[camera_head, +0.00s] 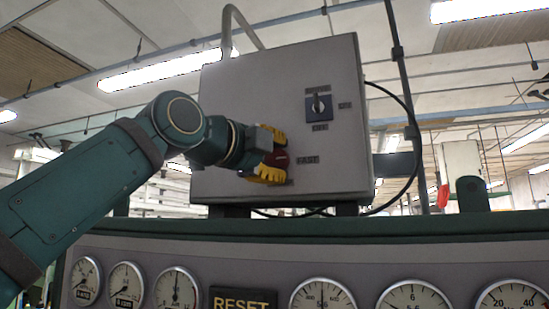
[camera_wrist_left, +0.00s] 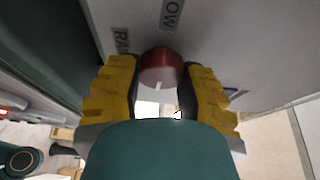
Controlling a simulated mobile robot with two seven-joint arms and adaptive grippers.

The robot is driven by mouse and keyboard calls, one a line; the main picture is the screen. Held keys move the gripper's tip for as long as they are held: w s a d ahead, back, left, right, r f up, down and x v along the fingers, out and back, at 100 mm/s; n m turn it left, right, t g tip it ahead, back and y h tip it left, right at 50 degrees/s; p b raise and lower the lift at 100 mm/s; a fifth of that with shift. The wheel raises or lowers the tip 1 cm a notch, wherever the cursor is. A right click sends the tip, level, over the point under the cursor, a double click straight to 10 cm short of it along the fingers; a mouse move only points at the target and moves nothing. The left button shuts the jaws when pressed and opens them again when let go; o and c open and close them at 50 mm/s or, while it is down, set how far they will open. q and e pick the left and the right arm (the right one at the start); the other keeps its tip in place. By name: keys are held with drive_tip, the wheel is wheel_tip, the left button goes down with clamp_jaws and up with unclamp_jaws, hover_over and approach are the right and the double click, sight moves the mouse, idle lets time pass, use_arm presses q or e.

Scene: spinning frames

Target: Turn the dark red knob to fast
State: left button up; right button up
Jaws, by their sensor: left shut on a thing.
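The dark red knob (camera_head: 280,158) is on the lower front of a grey control box (camera_head: 255,95), left of a label reading FAST (camera_head: 307,160). My left gripper (camera_head: 273,156) has its yellow fingers above and below the knob and is shut on it. In the left wrist view, the knob (camera_wrist_left: 160,68) sits between the two yellow fingers (camera_wrist_left: 160,85). A label ending in OW (camera_wrist_left: 172,14) and a partly hidden label are beside it there. The knob's pointer mark cannot be made out. My right gripper is not in view.
A blue-plated selector switch (camera_head: 319,107) with small labels is higher on the box, to the right. A black cable (camera_head: 413,130) loops by the box's right side. Below is a panel with several round gauges (camera_head: 322,295) and a RESET sign (camera_head: 243,302).

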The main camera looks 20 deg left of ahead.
use_arm(q)
drive_tip(key=shift+r, duration=0.15)
drive_tip(key=o, duration=1.2)
drive_tip(key=shift+w, duration=0.1)
drive_tip(key=v, duration=1.2)
